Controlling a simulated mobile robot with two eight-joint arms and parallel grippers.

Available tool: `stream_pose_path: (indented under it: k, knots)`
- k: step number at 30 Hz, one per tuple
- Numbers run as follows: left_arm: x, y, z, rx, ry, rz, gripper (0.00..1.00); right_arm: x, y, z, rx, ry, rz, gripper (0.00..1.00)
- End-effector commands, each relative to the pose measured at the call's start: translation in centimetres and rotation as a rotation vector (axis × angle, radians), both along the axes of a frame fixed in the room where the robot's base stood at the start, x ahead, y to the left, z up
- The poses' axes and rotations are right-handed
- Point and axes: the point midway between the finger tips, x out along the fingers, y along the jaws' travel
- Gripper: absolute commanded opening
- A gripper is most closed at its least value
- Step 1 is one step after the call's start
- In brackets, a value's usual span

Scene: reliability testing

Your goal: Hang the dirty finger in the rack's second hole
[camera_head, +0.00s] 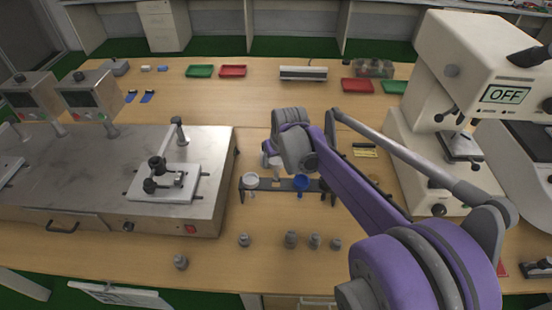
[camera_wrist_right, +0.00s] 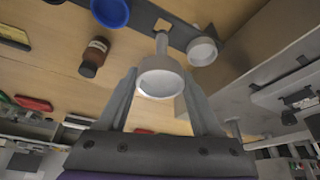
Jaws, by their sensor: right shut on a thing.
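The rack (camera_head: 278,184) is a dark, low bar on the table with holes along it. A white funnel (camera_head: 250,180) sits at its left end, and a blue funnel (camera_head: 300,183) sits further right. My right gripper (camera_wrist_right: 160,88) is shut on another pale funnel (camera_wrist_right: 160,78), which I take as the task's "finger". In the wrist view its stem points toward an empty square hole (camera_wrist_right: 163,25) between the seated white funnel (camera_wrist_right: 202,51) and the blue funnel (camera_wrist_right: 110,12). I cannot tell whether the stem tip touches the rack. My left gripper is not in view.
A metal-topped bench unit (camera_head: 95,165) stands left of the rack. A white machine reading OFF (camera_head: 470,80) stands right. Several small grey weights (camera_head: 290,239) lie in front. A brown bottle (camera_wrist_right: 94,57) stands near the rack. Red and green trays (camera_head: 233,71) lie behind.

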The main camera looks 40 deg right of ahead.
Motion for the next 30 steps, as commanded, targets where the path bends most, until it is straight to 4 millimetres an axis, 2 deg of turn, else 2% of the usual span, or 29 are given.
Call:
stream_pose_path:
  k: [30]
  knots:
    - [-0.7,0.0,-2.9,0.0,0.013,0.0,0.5,0.0,0.0,-3.9,0.0,0.0,0.0,0.08]
